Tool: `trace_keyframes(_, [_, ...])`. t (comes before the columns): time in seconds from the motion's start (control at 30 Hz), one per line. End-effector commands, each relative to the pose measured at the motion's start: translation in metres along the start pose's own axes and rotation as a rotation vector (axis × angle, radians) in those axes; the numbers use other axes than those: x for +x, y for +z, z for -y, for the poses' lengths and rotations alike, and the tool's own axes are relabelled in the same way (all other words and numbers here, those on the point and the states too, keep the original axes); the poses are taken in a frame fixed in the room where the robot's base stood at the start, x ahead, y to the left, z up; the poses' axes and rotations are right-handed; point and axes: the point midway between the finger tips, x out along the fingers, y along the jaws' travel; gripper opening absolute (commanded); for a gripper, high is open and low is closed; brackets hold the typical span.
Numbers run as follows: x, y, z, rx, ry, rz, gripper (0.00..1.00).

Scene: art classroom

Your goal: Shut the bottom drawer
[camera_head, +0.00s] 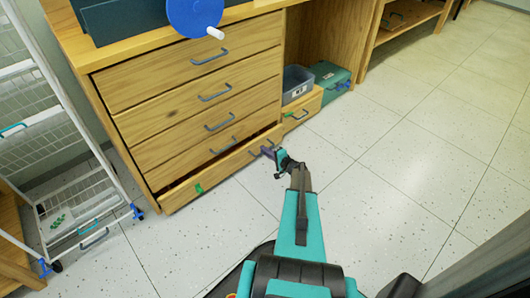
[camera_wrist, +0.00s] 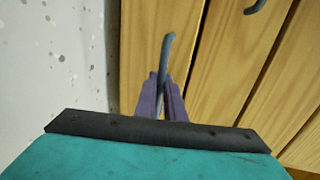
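The bottom drawer (camera_head: 215,176) of the wooden cabinet (camera_head: 190,75) stands a little way out, with a dark gap along its top edge. My gripper (camera_head: 268,152) is at the drawer's front, toward its right end, low above the floor. In the wrist view the blue-grey drawer handle (camera_wrist: 167,55) runs between the two purple fingers (camera_wrist: 162,92). The fingers are close together and appear shut on the handle. The drawers above look closed.
A white wire cart (camera_head: 75,195) stands on the left, close to the cabinet. A grey bin (camera_head: 297,84) and a green case (camera_head: 330,75) are right of the drawers. A small green object (camera_head: 199,188) is at the drawer's left front. The tiled floor (camera_head: 400,160) to the right is clear.

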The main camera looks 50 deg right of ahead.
Motion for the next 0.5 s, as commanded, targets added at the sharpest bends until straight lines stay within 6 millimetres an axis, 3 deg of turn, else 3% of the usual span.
trace_keyframes(0.27, [0.001,0.000,0.001,0.000,0.000,0.000,0.00])
trace_keyframes(0.5, [0.014,-0.001,0.005,-0.001,0.000,0.001,0.00])
